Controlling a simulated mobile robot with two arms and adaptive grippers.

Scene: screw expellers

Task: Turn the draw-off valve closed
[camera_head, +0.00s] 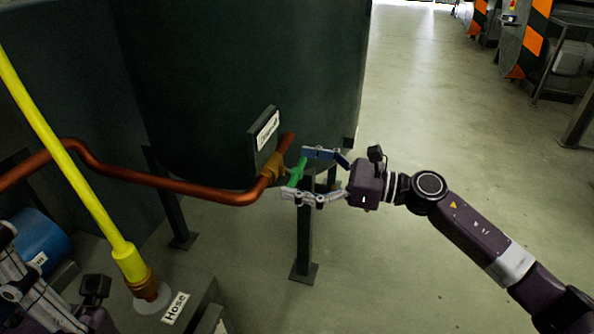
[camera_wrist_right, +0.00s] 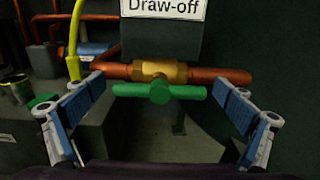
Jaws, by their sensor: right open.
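The draw-off valve has a green bar handle (camera_head: 297,172) on a brass body (camera_head: 273,166) in a copper pipe. In the right wrist view the green handle (camera_wrist_right: 160,92) lies level, in line with the pipe, below the "Draw-off" sign (camera_wrist_right: 165,6). My right gripper (camera_head: 307,172) is open, with its fingers on either side of the handle. In the right wrist view the fingers (camera_wrist_right: 158,112) are spread wide with gaps to both handle ends; I cannot tell any contact. My left gripper (camera_head: 40,310) shows only partly at the lower left, and its fingertips are unclear.
A large dark tank (camera_head: 240,70) stands behind the valve. The copper pipe (camera_head: 180,182) runs left from it. A yellow hose (camera_head: 70,170) rises from a fitting beside a "Hose" label (camera_head: 175,307). A blue cylinder (camera_head: 38,243) sits at the left.

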